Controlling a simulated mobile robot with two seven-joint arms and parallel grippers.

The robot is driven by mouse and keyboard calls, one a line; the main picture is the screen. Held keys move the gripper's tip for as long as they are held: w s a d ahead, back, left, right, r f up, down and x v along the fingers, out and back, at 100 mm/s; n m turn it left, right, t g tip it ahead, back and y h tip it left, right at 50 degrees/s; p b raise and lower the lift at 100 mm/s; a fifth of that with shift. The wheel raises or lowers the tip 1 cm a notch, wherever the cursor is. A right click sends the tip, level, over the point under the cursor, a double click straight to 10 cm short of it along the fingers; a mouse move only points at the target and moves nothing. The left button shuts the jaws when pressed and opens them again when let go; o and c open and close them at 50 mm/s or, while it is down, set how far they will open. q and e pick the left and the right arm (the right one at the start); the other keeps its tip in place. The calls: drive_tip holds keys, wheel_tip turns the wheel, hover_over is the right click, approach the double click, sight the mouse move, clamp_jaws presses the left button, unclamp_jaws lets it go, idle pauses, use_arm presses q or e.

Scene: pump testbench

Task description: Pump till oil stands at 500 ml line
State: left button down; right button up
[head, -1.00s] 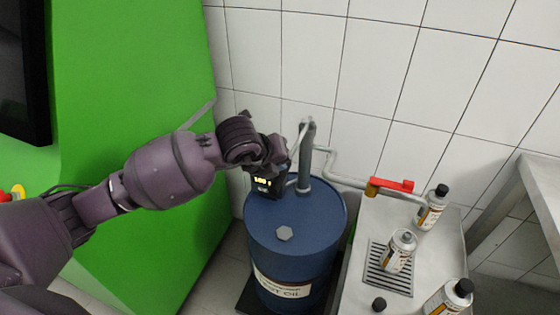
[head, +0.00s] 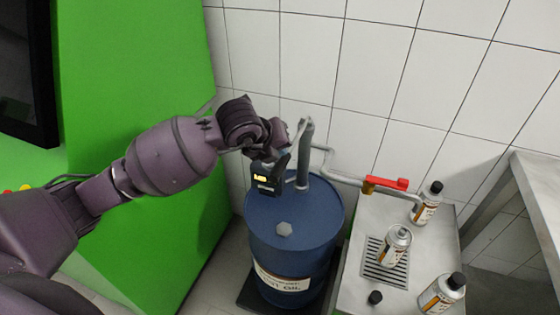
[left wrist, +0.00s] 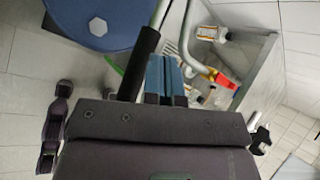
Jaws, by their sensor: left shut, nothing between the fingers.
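The blue oil drum (head: 310,225) stands in the middle of the head view, with a grey hand pump (head: 304,150) on top. The pump's lever slopes toward my left wrist. In the left wrist view a black cylindrical grip (left wrist: 138,60), apparently the lever's, lies beside my left gripper (left wrist: 166,62). Its blue fingers are shut with nothing between them. My left arm hides them in the head view. A pipe with a red-handled valve (head: 390,183) runs right from the pump. An uncapped bottle (head: 394,248) stands upright on the drain grate. Its oil level cannot be read.
A capped bottle (head: 427,202) stands at the back of the steel bench (head: 352,270), another (head: 443,293) at the front right. A loose black cap (head: 375,297) lies near the grate (head: 374,272). A green cabinet (head: 130,60) is left; the tiled wall is behind.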

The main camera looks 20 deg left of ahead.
drive_tip(key=shift+s+f, duration=0.1)
drive_tip(key=shift+s, duration=0.05)
use_arm(q)
drive_tip(key=shift+r, duration=0.4)
drive_tip(key=shift+w+r+p, duration=0.1)
drive_tip(key=shift+r+p, duration=0.55)
drive_tip(key=shift+r, duration=0.1)
drive_tip(key=shift+w+r+p, duration=0.1)
drive_tip(key=shift+r+p, duration=0.45)
drive_tip(key=shift+r, duration=0.8)
use_arm(e)
drive_tip(key=r, duration=0.3)
drive_tip(key=shift+w+r, duration=0.25)
drive_tip(key=shift+w, duration=0.15)
drive_tip(key=shift+s, duration=0.2)
